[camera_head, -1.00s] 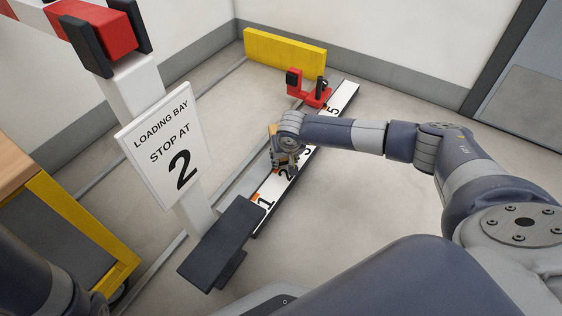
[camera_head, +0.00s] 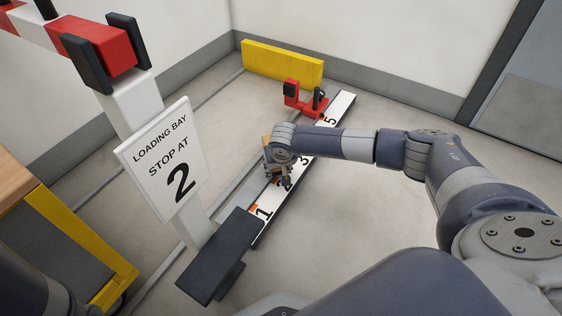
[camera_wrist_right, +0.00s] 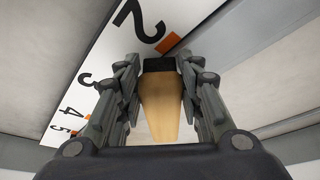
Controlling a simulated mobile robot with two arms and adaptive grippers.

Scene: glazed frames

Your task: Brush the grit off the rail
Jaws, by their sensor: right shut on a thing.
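In the head view only a bit of the tan handle (camera_head: 267,141) shows behind the wrist. A grey rail (camera_head: 231,193) runs along the floor at the board's left side; the gripper hides part of it. I cannot make out any grit, nor whether the brush touches the rail. My left gripper is out of view.
The numbered board (camera_head: 317,143) has orange marks. A red bracket (camera_head: 304,103) stands at its far end, before a yellow stop (camera_head: 281,62). A dark block (camera_head: 218,258) is at the near end. A "STOP AT 2" sign (camera_head: 163,158) and yellow-framed cart (camera_head: 85,228) are left.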

